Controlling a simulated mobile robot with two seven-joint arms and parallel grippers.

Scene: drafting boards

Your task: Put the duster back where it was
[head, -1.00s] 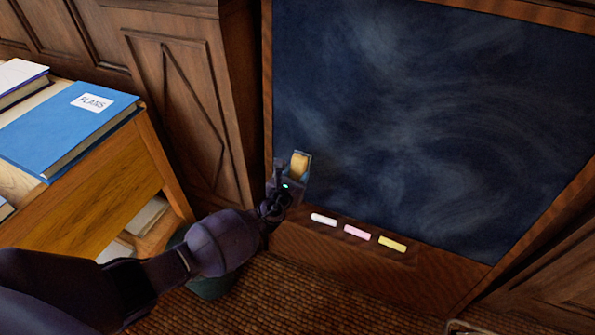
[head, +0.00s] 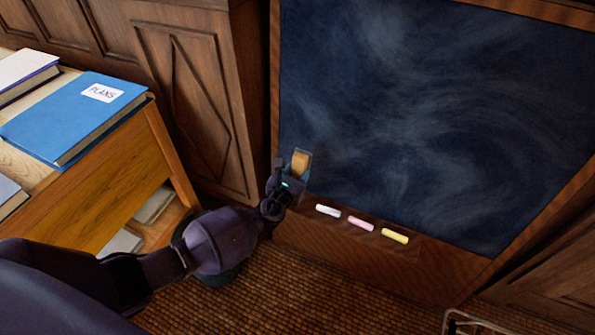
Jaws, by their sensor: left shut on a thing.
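The duster (head: 301,163) has a tan, wood-coloured face and shows in the head view at the lower left of the dark chalkboard (head: 430,110). My left gripper (head: 291,178) is shut on it and holds it by the left end of the chalk ledge (head: 345,232). The gripper hides the duster's lower part, and I cannot tell whether it touches the board or ledge. White chalk (head: 328,211), pink chalk (head: 361,223) and yellow chalk (head: 395,236) lie in a row on the ledge, right of the gripper. My right gripper is not in view.
A wooden desk (head: 125,185) stands at the left with a blue book labelled PLANS (head: 75,118) and other books. A dark round bin (head: 215,275) is on the floor, partly behind my left arm. A metal frame (head: 470,322) shows at the bottom right.

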